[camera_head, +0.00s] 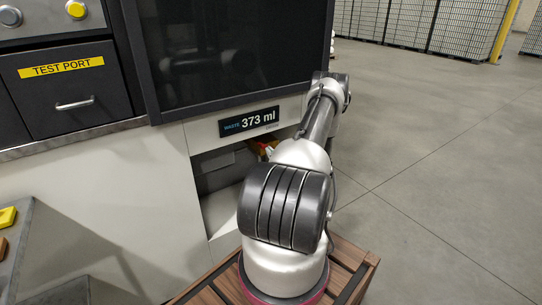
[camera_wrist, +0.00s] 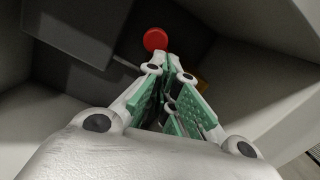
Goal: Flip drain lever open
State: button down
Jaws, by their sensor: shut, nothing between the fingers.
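A round red knob (camera_wrist: 155,39), which looks like the end of the drain lever, shows in the wrist view inside a dark recess. My gripper (camera_wrist: 170,62) has its green-padded fingers together at the tips, with nothing between them. The fingertips are just below the knob in that picture, at its right side; I cannot tell whether they touch it. The lever's shaft is not clearly seen. In the head view my arm hides most of the recess (camera_head: 219,178), and only small red and yellow patches show beside the arm.
A waste display (camera_head: 248,121) reading 373 ml sits above the recess, below a large dark panel (camera_head: 230,50). Pale recess walls close in on both sides in the wrist view. The floor at right is clear.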

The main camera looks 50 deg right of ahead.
jog(key=shift+s+d+r+m+h, duration=0.1)
jog(key=shift+d+r+m, duration=0.2)
jog(key=shift+m, duration=0.65)
jog(key=shift+d+r+m+h, duration=0.15)
jog(key=shift+r+m, duration=0.15)
jog(key=shift+m, duration=0.7)
jog(key=shift+s+d+r+m+h, duration=0.1)
jog(key=shift+d+r+m, duration=0.2)
jog(key=shift+m, duration=0.65)
dwell(1.7)
dwell(0.5)
jog(key=s+a+f, duration=0.2)
jog(key=s+f, duration=0.2)
jog(key=s, duration=0.6)
jog(key=shift+a+f, duration=0.35)
jog(key=shift+f, duration=0.05)
jog(key=shift+s, duration=0.1)
